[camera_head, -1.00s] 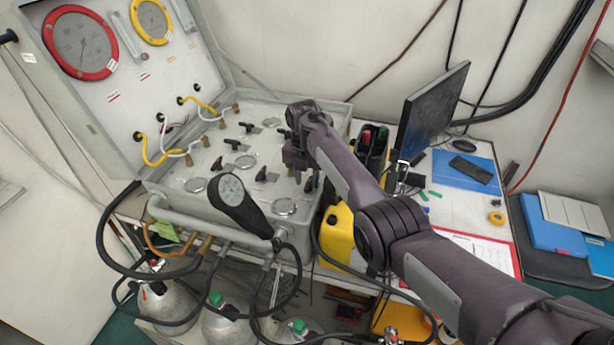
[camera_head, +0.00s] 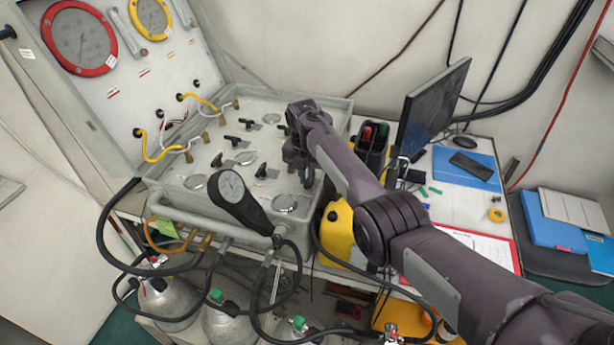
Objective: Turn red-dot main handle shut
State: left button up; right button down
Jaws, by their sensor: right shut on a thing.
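The grey diver air panel (camera_head: 170,180) lies open on the bench at left. Black handles stand on its face, such as a left handle (camera_head: 216,160) and a middle handle (camera_head: 262,171). My right gripper (camera_head: 300,172) is over the right part of the panel face, pointing down. It is shut on a handle there, which its fingers and wrist mostly hide. I cannot make out a red dot on that handle or its exact angle. My left gripper is out of view.
The panel's lid with a red-ringed gauge (camera_head: 78,42) and a yellow-ringed gauge (camera_head: 150,18) stands open behind. A black gauge (camera_head: 238,198) rises at the panel's front edge. A yellow container (camera_head: 338,232) and a monitor (camera_head: 432,105) are to the right. Hoses and cylinders are below.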

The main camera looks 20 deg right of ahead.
jog(key=m, duration=0.1)
jog(key=m+b, duration=0.1)
jog(key=m, duration=0.1)
jog(key=m+b, duration=0.1)
jog(key=m, duration=0.1)
jog(key=shift+w+a+f, duration=0.1)
jog(key=shift+w+a, duration=0.1)
jog(key=shift+w, duration=0.15)
jog(key=m+b, duration=0.1)
jog(key=m, duration=0.1)
jog(key=m+b, duration=0.2)
jog(key=shift+w+a+m, duration=0.1)
jog(key=shift+w+m, duration=0.2)
jog(key=shift+w, duration=0.05)
jog(key=m, duration=0.1)
jog(key=m+b, duration=0.1)
jog(key=m, duration=0.1)
jog(key=m+b, duration=0.1)
jog(key=shift+w+y, duration=0.3)
jog(key=shift+w+d+m+b, duration=0.15)
jog(key=shift+m+b, duration=0.35)
jog(key=shift+m, duration=0.5)
jog(key=shift+w+d+m+b, duration=0.1)
jog(key=shift+m+b, duration=0.4)
jog(key=shift+m, duration=0.5)
jog(key=c, duration=1.5)
grip_release()
jog(key=shift+o, duration=0.2)
